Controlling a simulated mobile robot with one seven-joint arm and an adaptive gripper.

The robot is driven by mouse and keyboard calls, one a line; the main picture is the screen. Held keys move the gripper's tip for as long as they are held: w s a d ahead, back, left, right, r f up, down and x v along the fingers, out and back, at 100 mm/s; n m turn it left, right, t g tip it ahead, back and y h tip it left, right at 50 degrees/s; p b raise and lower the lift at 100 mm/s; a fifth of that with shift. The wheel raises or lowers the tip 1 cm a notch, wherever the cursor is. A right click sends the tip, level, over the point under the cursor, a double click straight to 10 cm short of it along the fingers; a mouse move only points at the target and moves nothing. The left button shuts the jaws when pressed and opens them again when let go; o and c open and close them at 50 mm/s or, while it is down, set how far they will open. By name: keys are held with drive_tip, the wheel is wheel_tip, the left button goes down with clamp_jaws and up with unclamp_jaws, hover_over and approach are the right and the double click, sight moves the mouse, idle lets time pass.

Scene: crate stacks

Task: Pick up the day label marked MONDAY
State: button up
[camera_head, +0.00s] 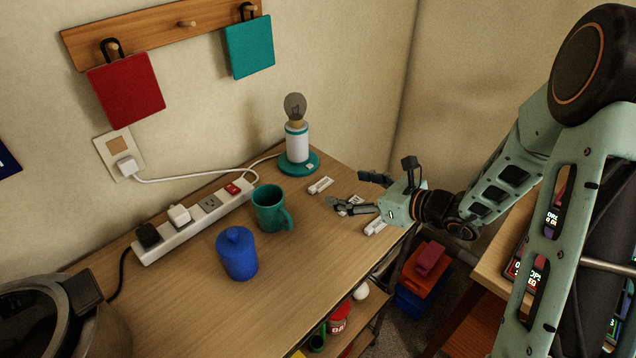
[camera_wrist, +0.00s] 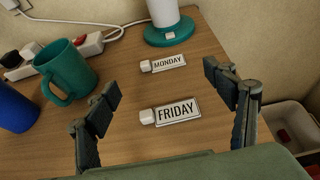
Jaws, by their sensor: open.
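The MONDAY day label (camera_wrist: 165,63) is a small white plate with a pale block at its left end. It lies flat on the desk near the lamp base in the wrist view. In the head view the label nearest the lamp (camera_head: 320,185) looks like it, but its text is too small to read. The FRIDAY label (camera_wrist: 170,111) lies closer to me in the wrist view, between my fingers. My gripper (camera_head: 344,190) is open and empty over the desk's right end. In the wrist view its fingers (camera_wrist: 162,84) are spread, with MONDAY beyond them.
A lamp (camera_head: 298,145) stands behind the labels. A green mug (camera_head: 268,208), a blue lidded jar (camera_head: 237,254) and a power strip (camera_head: 193,225) are to the left. Another label (camera_head: 375,226) lies near the right edge. Stacked crates (camera_head: 424,284) stand below that edge.

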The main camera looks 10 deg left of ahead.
sight(328, 191)
drive_tip(key=x, duration=0.7)
drive_tip(key=shift+w+a+f+p, duration=0.2)
drive_tip(key=shift+a+f+p, duration=0.05)
drive_tip(key=shift+f+p, duration=0.1)
drive_tip(key=c, duration=0.9)
